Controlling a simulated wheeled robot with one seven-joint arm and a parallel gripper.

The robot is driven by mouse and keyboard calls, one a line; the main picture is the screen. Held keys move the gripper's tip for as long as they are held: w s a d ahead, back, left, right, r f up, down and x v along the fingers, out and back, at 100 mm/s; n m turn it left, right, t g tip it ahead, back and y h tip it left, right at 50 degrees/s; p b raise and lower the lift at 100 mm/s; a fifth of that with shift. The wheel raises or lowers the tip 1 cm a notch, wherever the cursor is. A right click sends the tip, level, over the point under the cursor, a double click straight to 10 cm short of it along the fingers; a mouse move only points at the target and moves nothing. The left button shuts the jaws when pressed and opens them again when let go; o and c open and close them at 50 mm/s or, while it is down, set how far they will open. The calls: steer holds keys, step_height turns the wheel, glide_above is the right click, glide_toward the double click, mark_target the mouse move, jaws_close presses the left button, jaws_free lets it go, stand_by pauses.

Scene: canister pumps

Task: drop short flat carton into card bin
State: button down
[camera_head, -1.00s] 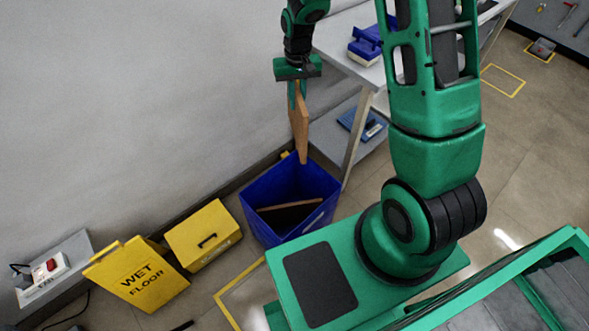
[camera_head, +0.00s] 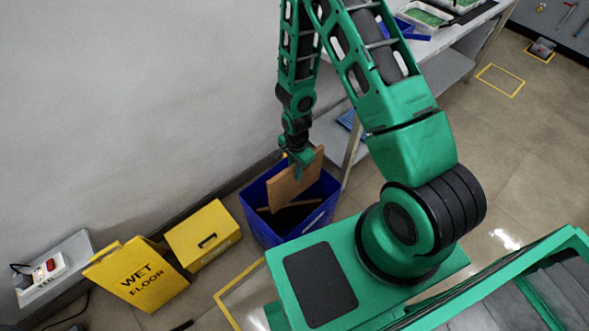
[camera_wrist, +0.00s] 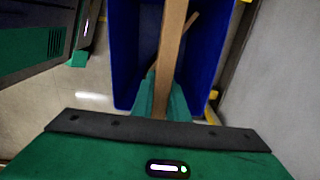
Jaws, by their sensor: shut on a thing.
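The short flat carton (camera_head: 291,186) is a thin brown cardboard piece. My gripper (camera_head: 300,165) is shut on its upper edge and holds it on edge, tilted, over the mouth of the blue card bin (camera_head: 262,216). In the wrist view the carton (camera_wrist: 172,45) shows edge-on between my green fingertips (camera_wrist: 161,97), with the blue bin walls (camera_wrist: 127,60) on both sides of it. The carton's lower part appears to be at or inside the bin opening; the exact depth is hard to tell. Another brown flat piece (camera_head: 308,203) lies inside the bin.
A yellow wet floor sign (camera_head: 140,276) and a yellow box (camera_head: 203,236) stand left of the bin. A grey wall runs behind them. A workbench with a lower shelf (camera_head: 352,125) stands behind and right of the bin.

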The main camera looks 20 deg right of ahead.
steer(key=shift+f, duration=2.6)
steer(key=c, duration=1.6)
jaws_free()
steer(key=shift+c, duration=0.2)
steer(key=shift+r, duration=0.1)
step_height(320, 180, up, 10)
steer(key=shift+r, duration=0.25)
steer(key=shift+w, duration=0.1)
